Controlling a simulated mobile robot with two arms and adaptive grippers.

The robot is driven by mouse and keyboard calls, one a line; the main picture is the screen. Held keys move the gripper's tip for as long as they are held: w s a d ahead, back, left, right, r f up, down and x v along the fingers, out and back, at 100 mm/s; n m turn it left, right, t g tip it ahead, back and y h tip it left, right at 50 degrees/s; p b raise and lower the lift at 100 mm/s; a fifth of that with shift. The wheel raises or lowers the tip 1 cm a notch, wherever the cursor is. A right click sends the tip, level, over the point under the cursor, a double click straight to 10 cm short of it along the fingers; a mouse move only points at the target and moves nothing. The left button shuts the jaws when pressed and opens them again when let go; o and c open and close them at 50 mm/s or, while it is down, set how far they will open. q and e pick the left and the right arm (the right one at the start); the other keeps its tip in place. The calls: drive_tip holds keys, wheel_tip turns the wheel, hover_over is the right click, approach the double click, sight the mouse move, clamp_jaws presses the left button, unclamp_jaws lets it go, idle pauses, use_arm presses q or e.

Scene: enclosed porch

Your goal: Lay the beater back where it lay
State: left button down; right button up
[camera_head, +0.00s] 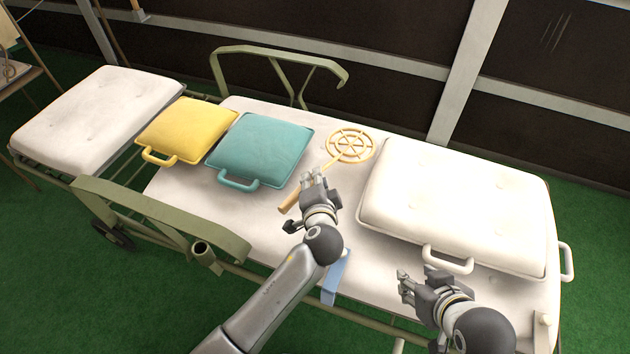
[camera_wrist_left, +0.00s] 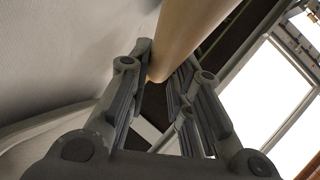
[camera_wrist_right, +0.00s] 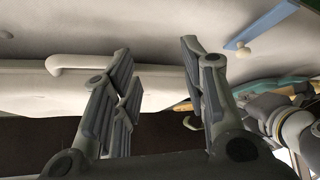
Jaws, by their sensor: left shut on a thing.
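The beater has a round, pale yellow lattice head (camera_head: 350,146) and a wooden handle (camera_head: 290,203). Its head is over the white bed surface between the teal cushion and the large white cushion. My left gripper (camera_head: 313,180) is shut on the beater's handle, and covers part of it. In the left wrist view the handle (camera_wrist_left: 185,35) runs between the fingers (camera_wrist_left: 160,85). Whether the beater touches the bed cannot be told. My right gripper (camera_head: 402,285) is open and empty, in front of the large white cushion; its spread fingers show in the right wrist view (camera_wrist_right: 155,75).
A yellow cushion (camera_head: 187,130) and a teal cushion (camera_head: 260,147) lie left of the beater. A large white handled cushion (camera_head: 455,200) lies right. A blue strap (camera_head: 336,278) hangs at the front edge. Green rails (camera_head: 160,215) stand at front and back.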

use_arm(q)
drive_tip(key=shift+f, duration=0.15)
use_arm(e)
drive_tip(key=shift+w+a+r, duration=0.1)
drive_tip(key=shift+w+a, duration=0.05)
drive_tip(key=shift+w, duration=0.25)
use_arm(q)
drive_tip(key=shift+f+b, duration=0.75)
drive_tip(key=shift+b, duration=0.1)
drive_tip(key=shift+f+b, duration=0.4)
use_arm(e)
drive_tip(key=w+a+r+t+y, duration=0.1)
drive_tip(key=w+a+r+t, duration=0.2)
drive_tip(key=w+r+t, duration=0.3)
drive_tip(key=shift+w+r+t+y, duration=0.4)
drive_tip(key=shift+w+r, duration=0.4)
drive_tip(key=shift+r, duration=0.45)
drive_tip(key=shift+a, duration=0.1)
use_arm(q)
drive_tip(key=c, duration=1.2)
unclamp_jaws()
drive_tip(key=shift+c, duration=0.2)
drive_tip(key=shift+o, duration=0.3)
drive_tip(key=shift+f, duration=0.1)
drive_tip(key=o, duration=0.6)
